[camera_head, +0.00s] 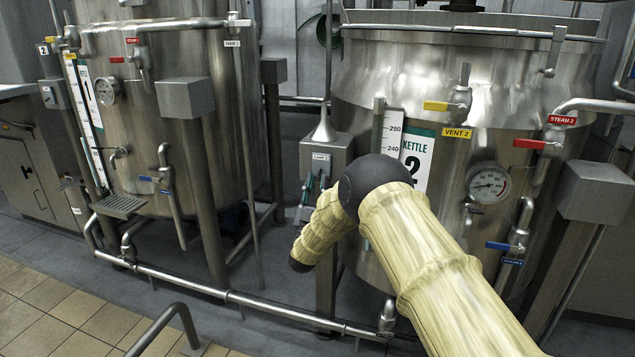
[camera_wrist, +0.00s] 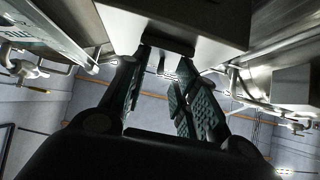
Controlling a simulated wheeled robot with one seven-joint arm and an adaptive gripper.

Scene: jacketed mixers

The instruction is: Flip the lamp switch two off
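The lamp switch box (camera_head: 325,158) is a grey metal box with a small label, partly unreadable, on a post left of kettle 2. My gripper (camera_head: 308,192) is at its lower left front, partly hidden by my own arm. In the wrist view, a grey box face (camera_wrist: 190,14), which seems to be the switch box, fills the top, with a dark slot or lever (camera_wrist: 168,45) at its lower edge. My gripper (camera_wrist: 160,72) has its two dark ribbed fingers apart just below that part. I see nothing held between them. The switch's position cannot be told.
Kettle 2 (camera_head: 455,90) stands at right, with red, yellow and blue valve handles and a gauge (camera_head: 488,184). Another steel kettle (camera_head: 180,75) stands at left. A low pipe rail (camera_head: 240,300) runs across the front. The tiled floor (camera_head: 50,315) at lower left is clear.

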